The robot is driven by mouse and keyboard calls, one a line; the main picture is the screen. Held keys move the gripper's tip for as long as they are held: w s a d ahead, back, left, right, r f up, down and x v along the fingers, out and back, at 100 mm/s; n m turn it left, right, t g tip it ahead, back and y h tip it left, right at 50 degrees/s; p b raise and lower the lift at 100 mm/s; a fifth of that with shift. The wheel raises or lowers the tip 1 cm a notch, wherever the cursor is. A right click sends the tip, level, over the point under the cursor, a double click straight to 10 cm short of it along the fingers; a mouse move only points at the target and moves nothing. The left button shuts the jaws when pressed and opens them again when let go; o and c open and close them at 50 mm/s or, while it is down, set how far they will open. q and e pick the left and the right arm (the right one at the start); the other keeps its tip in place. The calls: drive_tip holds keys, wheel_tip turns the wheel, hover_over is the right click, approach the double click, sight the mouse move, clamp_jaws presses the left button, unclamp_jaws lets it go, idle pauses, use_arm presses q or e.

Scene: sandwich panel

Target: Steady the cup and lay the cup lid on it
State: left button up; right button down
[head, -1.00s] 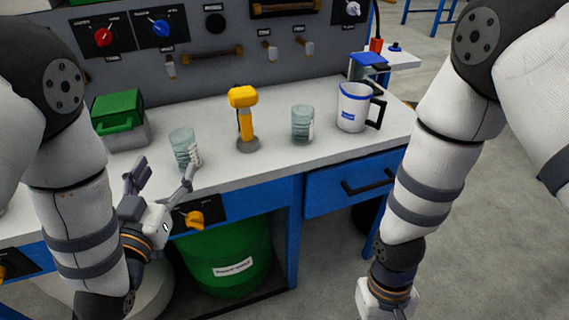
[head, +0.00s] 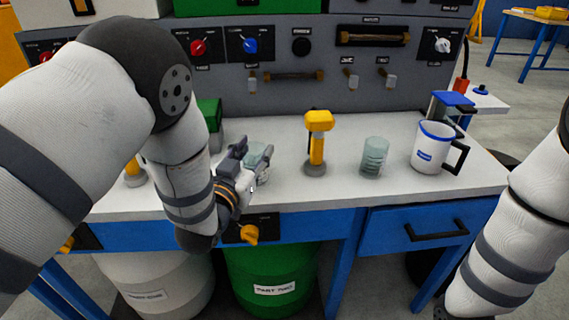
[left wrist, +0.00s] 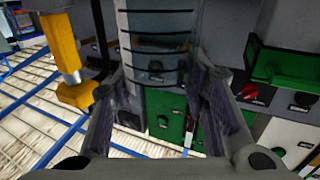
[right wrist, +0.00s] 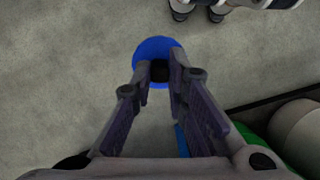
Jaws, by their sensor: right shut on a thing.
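A clear ribbed cup (head: 262,176) stands on the white bench, partly hidden by my left gripper (head: 253,152). In the left wrist view the cup (left wrist: 157,45) shows between the two spread fingers of that gripper (left wrist: 160,82); whether they touch it is hard to tell. In the right wrist view a round blue lid (right wrist: 146,47) with a dark knob is at the fingertips of my right gripper (right wrist: 158,72), which is shut on it above the floor. That gripper and the lid are out of the head view.
A yellow-topped tool (head: 317,145) stands right of the cup. A second clear cup (head: 374,157) and a white mug with a blue rim (head: 430,152) stand farther right. A green box (head: 209,113) is behind my left arm. The front bench strip at right is clear.

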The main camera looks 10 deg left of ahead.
use_arm(q)
drive_tip(key=shift+c, duration=1.2)
drive_tip(key=o, duration=1.2)
